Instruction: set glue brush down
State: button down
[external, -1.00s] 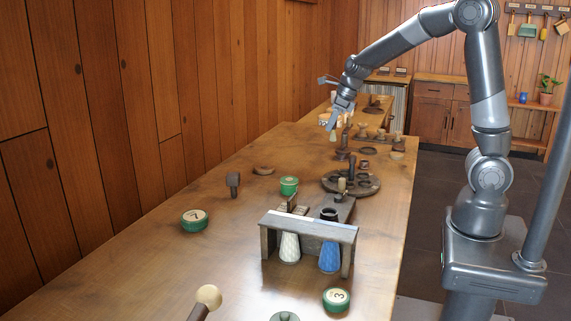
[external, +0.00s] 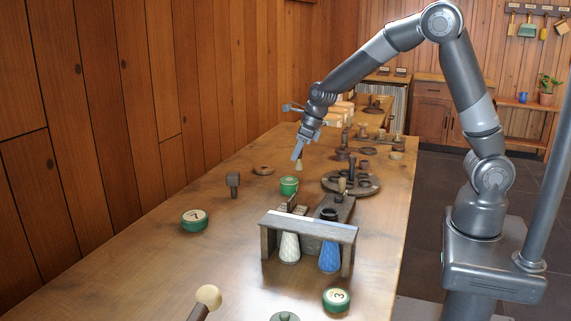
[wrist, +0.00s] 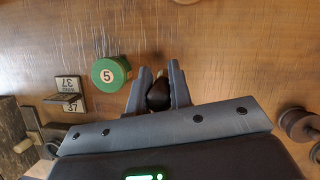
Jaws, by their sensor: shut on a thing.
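My gripper (external: 297,154) is shut on the glue brush (external: 299,165), whose pale tip points down below the fingers, above the table. In the wrist view the brush (wrist: 158,96) shows as a dark, foreshortened shape between the two fingers (wrist: 158,90). A green round tin (external: 289,186) stands on the table just below the brush in the external view. In the wrist view this tin (wrist: 110,73), marked 5, is left of the fingers and apart from them.
A dark round tray (external: 373,187) holding small pieces is to the right. A wooden rack (external: 308,226) with a white and a blue piece stands nearer. A mallet (external: 232,182), a wooden ring (external: 264,170) and a green tin marked 7 (external: 194,220) are left. Table between them is clear.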

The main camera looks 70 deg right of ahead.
aim_at(299, 158)
jog(key=shift+f, duration=1.8)
jog(key=shift+f, duration=0.15)
jog(key=c, duration=1.3)
grip_release()
